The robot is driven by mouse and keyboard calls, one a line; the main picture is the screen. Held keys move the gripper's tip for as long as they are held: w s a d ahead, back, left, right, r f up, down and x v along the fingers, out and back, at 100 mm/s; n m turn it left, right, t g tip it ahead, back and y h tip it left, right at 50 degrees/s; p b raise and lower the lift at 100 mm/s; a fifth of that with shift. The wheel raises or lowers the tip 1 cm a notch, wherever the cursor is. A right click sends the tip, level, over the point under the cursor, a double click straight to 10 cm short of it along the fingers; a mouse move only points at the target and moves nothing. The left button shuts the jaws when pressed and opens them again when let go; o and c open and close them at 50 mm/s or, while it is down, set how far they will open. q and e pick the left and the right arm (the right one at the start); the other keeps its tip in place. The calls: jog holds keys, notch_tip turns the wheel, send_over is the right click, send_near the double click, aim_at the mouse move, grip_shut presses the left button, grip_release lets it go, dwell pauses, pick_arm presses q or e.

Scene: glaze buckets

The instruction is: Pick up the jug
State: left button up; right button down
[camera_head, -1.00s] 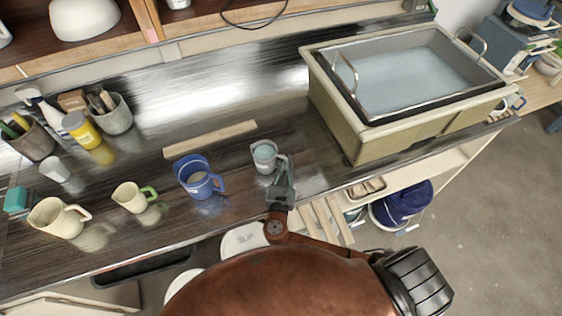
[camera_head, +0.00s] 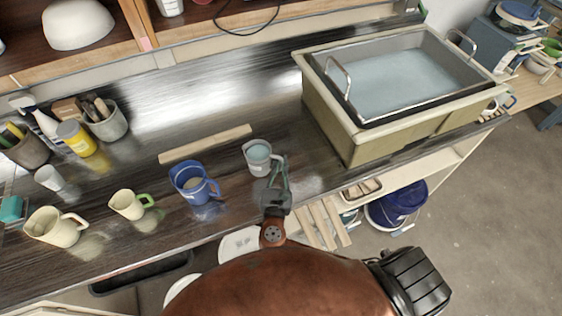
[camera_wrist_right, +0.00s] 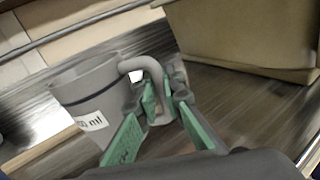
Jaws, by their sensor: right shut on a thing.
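A grey jug (camera_head: 258,154) with pale blue contents is at the front middle of the metal counter (camera_head: 300,185). My right gripper (camera_head: 277,172) is shut on its handle, from the front right. In the right wrist view the grey jug (camera_wrist_right: 95,92) shows a white "ml" label, and its curved handle (camera_wrist_right: 150,66) lies between the green finger pads of my right gripper (camera_wrist_right: 160,112). The jug is roughly upright; whether its base touches the counter I cannot tell. My left gripper is not in view.
A blue jug (camera_head: 190,180) stands left of the grey one. Further left are a cream jug with a green handle (camera_head: 127,204) and a larger cream jug (camera_head: 52,227). A wooden strip (camera_head: 205,144) lies behind. A large basin (camera_head: 345,130) stands to the right.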

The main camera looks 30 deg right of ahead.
jog(key=s+a+r, duration=0.4)
jog(key=s+r, duration=0.2)
jog(key=s, duration=0.3)
jog(key=shift+s+a+r+p, duration=0.2)
jog(key=shift+s+a+p, duration=0.05)
jog(key=shift+a+p, duration=0.15)
dwell(0.5)
dwell(1.4)
jog(key=w+a+r+n+y+p, duration=0.3)
jog(key=w+n+y+p, duration=0.3)
jog(key=w+p, duration=0.2)
jog(key=w+a+r+n+t+y+p, duration=0.1)
jog(key=w+a+r+n+y+p, duration=0.2)
jog(key=w+p, duration=0.6)
jog(key=w+a+n+y, duration=0.2)
jog(key=n+y, duration=0.1)
jog(key=y, duration=0.1)
jog(key=shift+r+t, duration=0.25)
jog(key=shift+t, duration=0.05)
dwell(0.9)
